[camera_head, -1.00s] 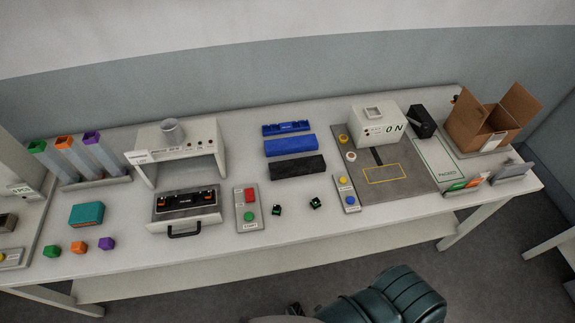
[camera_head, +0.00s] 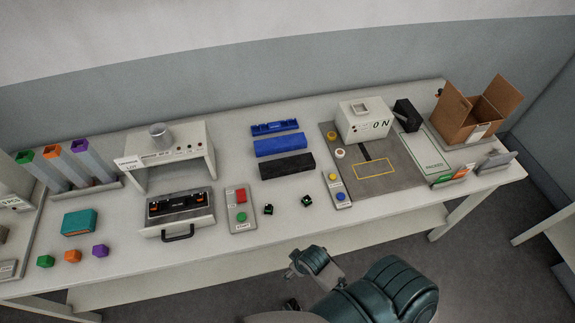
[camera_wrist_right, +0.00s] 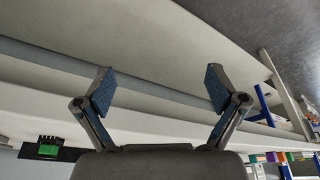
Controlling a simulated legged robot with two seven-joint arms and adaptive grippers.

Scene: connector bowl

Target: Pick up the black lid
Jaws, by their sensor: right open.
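The black lid (camera_head: 287,165) is a long, dark block lying flat on the table, in front of a blue block of similar shape (camera_head: 280,144). Nothing touches it in the head view. My right arm (camera_head: 392,292) is low at the front of the head view, short of the table's front edge and well away from the lid. My right gripper (camera_wrist_right: 160,85) is open and empty in the right wrist view, with its two blue-padded fingers wide apart. I cannot make out the lid in the wrist view. My left gripper is out of view.
A blue tray (camera_head: 275,129) lies behind the blue block. Two small black-and-green pieces (camera_head: 268,209) and a red-and-green button panel (camera_head: 240,208) are in front of the lid. A grey mat (camera_head: 395,180) with a white machine (camera_head: 363,122) is to the right.

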